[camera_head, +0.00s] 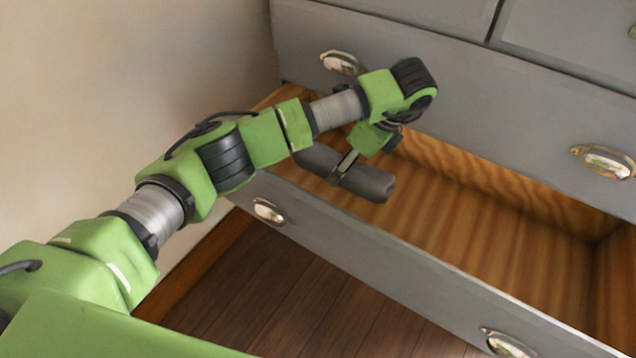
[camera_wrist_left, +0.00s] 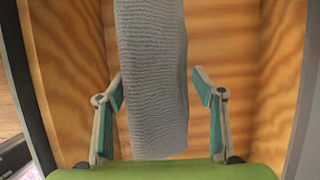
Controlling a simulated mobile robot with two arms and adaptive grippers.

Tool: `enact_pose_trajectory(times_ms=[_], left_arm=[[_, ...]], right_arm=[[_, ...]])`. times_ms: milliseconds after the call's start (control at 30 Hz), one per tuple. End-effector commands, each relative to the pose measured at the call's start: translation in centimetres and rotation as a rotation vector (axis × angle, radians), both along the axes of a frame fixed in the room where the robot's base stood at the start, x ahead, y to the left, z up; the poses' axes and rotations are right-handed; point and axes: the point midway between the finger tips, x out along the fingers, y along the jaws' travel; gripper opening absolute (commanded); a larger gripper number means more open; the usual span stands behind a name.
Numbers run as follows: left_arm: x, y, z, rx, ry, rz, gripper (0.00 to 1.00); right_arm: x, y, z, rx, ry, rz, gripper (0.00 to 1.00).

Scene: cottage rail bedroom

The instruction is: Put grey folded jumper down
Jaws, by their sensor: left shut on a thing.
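The grey folded jumper (camera_head: 368,182) is a long dark grey bundle inside the open drawer in the head view, tilted across the drawer's left part. In the left wrist view the jumper (camera_wrist_left: 153,75) runs up between the two fingers, with ribbed knit texture. My left gripper (camera_head: 347,164) reaches down into the drawer and is shut on the jumper about its middle. The arm and gripper cover part of the jumper. I cannot tell whether its underside touches the drawer floor. My right gripper is not in view.
The open drawer's grey front (camera_head: 390,255) stands pulled out from the grey chest (camera_head: 480,95). Its wooden floor (camera_head: 490,235) is bare to the right of the jumper. A plain wall (camera_head: 110,90) is close on the left. A dark wood floor (camera_head: 280,295) lies below.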

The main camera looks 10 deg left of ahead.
Motion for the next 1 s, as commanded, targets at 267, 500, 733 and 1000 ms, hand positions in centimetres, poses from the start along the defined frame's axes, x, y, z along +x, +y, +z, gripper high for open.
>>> enact_pose_trajectory(times_ms=[267, 500, 733, 1000], left_arm=[[0.8, 5.7, -4.0, -0.001, 0.002, 0.001, 0.37], [1.1, 7.2, -5.8, -0.002, -0.001, -0.001, 0.37], [1.3, 9.0, -7.9, 0.001, 0.001, 0.002, 0.37], [1.4, 8.8, -10.8, -0.002, -0.002, -0.002, 0.37]], right_arm=[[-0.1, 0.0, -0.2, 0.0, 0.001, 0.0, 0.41], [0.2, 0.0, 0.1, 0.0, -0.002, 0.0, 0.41], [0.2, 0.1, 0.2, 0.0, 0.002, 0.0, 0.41], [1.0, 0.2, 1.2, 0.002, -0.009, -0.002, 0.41]])
